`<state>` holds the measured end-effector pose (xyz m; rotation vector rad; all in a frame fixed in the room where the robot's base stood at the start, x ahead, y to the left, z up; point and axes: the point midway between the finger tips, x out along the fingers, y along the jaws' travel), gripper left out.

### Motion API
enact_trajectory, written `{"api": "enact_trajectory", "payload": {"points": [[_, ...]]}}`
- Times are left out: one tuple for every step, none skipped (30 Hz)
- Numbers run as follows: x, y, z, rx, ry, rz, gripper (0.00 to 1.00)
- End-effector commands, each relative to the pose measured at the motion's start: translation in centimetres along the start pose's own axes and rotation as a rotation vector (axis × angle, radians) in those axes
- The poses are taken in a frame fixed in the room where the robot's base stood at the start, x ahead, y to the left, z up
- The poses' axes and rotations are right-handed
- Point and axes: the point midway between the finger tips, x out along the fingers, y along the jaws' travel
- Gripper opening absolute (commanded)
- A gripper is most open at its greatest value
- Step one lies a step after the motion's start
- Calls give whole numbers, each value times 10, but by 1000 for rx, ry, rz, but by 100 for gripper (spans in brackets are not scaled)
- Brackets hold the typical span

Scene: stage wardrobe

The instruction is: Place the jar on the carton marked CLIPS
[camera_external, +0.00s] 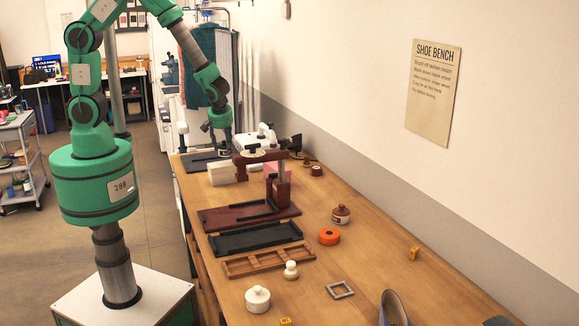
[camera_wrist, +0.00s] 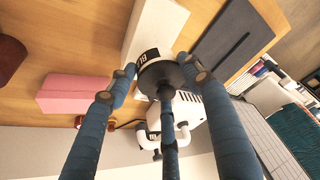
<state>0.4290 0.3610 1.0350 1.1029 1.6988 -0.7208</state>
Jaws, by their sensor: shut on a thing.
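In the wrist view, the blue fingers of my gripper (camera_wrist: 160,78) are shut around a small round jar (camera_wrist: 150,56) with a black end and a white-lettered dark label, of which "BL" shows. In the outside view, my gripper (camera_external: 212,128) hangs above the bench's far end; its fingers and the jar are too small to make out there. A white carton (camera_external: 221,173) and a pink carton (camera_external: 283,169) stand on the bench. The white carton (camera_wrist: 160,25) and pink carton (camera_wrist: 75,94) also show in the wrist view. I cannot read CLIPS on either carton.
A white machine (camera_external: 262,136) stands behind the cartons. A dark red stand (camera_external: 278,190) rises close in front of them. The right side has free room.

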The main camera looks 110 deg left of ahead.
Motion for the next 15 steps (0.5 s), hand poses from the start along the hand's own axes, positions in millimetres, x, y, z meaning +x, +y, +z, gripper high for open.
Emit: {"api": "enact_trajectory", "payload": {"points": [[0, 0, 0, 0, 0, 0, 11], [0, 0, 0, 0, 0, 0, 11], [0, 0, 0, 0, 0, 0, 11], [1, 0, 0, 0, 0, 0, 11], [2, 0, 1, 0, 0, 0, 11], [4, 0, 2, 0, 0, -1, 11], [7, -1, 3, 1, -1, -1, 11], [9, -1, 4, 1, -1, -2, 11], [13, -1, 6, 2, -1, -1, 11], [16, -1, 7, 2, -1, -1, 11], [18, -1, 8, 1, -1, -2, 11], [22, -1, 9, 2, -1, -2, 11], [25, -1, 10, 2, 0, -2, 11], [27, -1, 11, 2, -1, -1, 11], [30, -1, 12, 1, -1, -1, 11]]}}
